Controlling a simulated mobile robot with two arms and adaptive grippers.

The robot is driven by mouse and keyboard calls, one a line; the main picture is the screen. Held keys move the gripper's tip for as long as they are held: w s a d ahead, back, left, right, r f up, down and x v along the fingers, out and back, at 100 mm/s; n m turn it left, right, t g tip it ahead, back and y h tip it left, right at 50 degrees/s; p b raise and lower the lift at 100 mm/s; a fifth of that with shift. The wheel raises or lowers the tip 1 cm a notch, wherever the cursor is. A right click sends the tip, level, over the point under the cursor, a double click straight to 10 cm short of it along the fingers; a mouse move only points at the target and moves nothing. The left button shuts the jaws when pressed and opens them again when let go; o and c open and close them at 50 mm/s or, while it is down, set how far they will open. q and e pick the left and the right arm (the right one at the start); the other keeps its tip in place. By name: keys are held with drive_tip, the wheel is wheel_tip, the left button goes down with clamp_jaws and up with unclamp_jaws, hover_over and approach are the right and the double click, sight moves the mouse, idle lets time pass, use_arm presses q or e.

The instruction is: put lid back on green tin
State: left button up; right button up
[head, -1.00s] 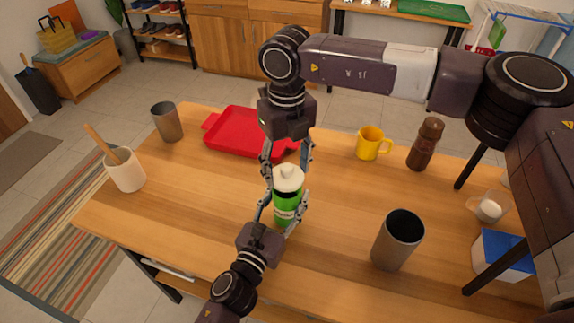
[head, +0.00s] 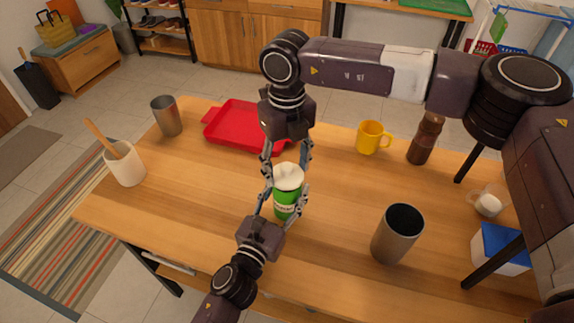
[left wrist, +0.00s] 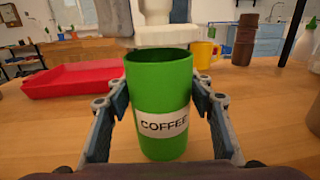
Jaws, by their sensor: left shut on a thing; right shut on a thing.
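The green tin (head: 285,208), labelled COFFEE, stands upright on the table. It also shows in the left wrist view (left wrist: 160,100), with its dark open mouth visible. My left gripper (head: 283,201) is shut around its sides. My right gripper (head: 287,172) comes down from above and is shut on the white lid (head: 288,177). In the left wrist view the lid (left wrist: 168,36) is just above the tin's mouth, toward the far side and slightly right. The near part of the mouth is uncovered. Whether the lid touches the far rim cannot be told.
On the wooden table (head: 185,210) a red tray (head: 225,130) lies behind the tin. A grey cup (head: 398,235), yellow mug (head: 369,138) and brown mill (head: 425,140) stand to the right. A utensil pot (head: 126,165) and metal cup (head: 166,117) stand left.

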drive_tip(key=shift+f, duration=0.55)
drive_tip(key=o, duration=1.1)
drive_tip(key=shift+f, duration=0.1)
wheel_tip(320, 180, up, 12)
drive_tip(key=shift+r, duration=0.1)
use_arm(q)
drive_tip(key=o, duration=1.8)
drive_tip(key=shift+c, duration=0.2)
drive_tip(key=shift+s, duration=0.15)
